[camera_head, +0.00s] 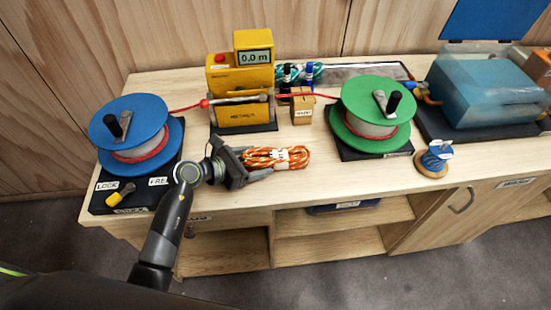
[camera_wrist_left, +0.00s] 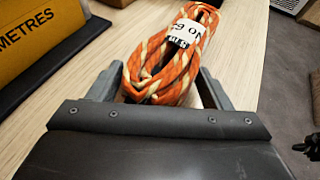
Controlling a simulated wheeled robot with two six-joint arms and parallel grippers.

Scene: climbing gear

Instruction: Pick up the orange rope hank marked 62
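The orange rope hank (camera_head: 285,157), with cream flecks and a white label, lies on the wooden bench top. In the left wrist view the hank (camera_wrist_left: 165,65) runs away from me, and its label (camera_wrist_left: 186,33) is upside down and seems to read NO 62. My left gripper (camera_head: 256,165) is low over the bench at the hank's left end. Its two fingers (camera_wrist_left: 160,88) stand on either side of the hank's near end, with a small gap visible at the right finger. The jaws look open. My right gripper is not in view.
A blue reel (camera_head: 128,120) stands left on a black base, and a green reel (camera_head: 370,112) stands right. A yellow metre counter (camera_head: 238,80) is behind the hank, with a red line through it. A small wooden block (camera_head: 302,106) stands nearby. The bench's front edge is close.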

